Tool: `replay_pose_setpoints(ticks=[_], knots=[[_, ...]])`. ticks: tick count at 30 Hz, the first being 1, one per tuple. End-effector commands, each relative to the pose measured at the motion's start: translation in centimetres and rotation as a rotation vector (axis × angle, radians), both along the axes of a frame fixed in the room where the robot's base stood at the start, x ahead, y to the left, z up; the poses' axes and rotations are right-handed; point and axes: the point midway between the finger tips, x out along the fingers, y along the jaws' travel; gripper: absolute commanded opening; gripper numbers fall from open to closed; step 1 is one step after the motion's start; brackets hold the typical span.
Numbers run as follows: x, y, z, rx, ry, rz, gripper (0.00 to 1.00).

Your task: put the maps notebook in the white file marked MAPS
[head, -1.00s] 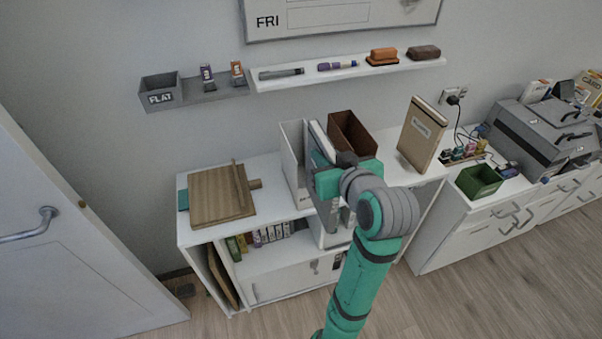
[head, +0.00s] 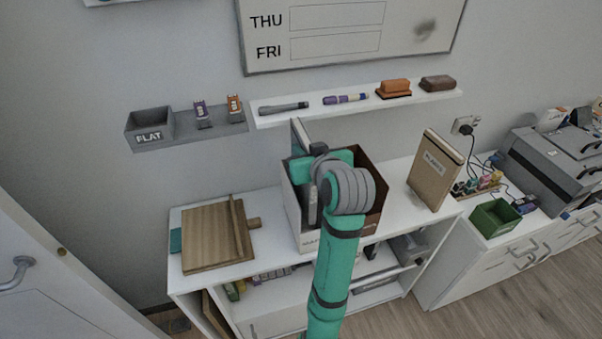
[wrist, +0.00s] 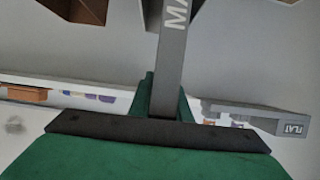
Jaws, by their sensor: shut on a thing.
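My gripper (head: 325,172) is shut on a grey notebook held upright. Its spine, lettered "MA" with the rest cut off, shows between the fingers in the wrist view (wrist: 172,50). In the head view the notebook's pale top corner (head: 299,136) rises behind the gripper. The white file (head: 307,240) stands on the white desk, partly hidden by my arm; its front lettering is mostly covered. My gripper and the notebook appear over the white file's opening. Whether the notebook's lower edge is inside the file is hidden.
A brown file (head: 372,168) stands directly right of the white one. A wooden board (head: 210,237) lies on the left of the desk. A tan binder (head: 435,170) stands at the right. A wall shelf (head: 355,107) with markers and erasers hangs behind.

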Motion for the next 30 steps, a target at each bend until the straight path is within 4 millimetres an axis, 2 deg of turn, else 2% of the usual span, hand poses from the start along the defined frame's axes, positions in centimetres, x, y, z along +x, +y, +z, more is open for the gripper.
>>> replay_pose_setpoints(ticks=[9, 17, 25, 30], knots=[[0.0, -0.4, -5.3, 0.001, 0.002, -0.006, 0.00], [0.1, -0.5, -7.0, 0.001, -0.002, -0.008, 0.00], [0.0, -0.5, -10.7, 0.001, -0.001, -0.008, 0.00], [0.2, -0.5, -11.4, 0.000, -0.003, -0.009, 0.00]])
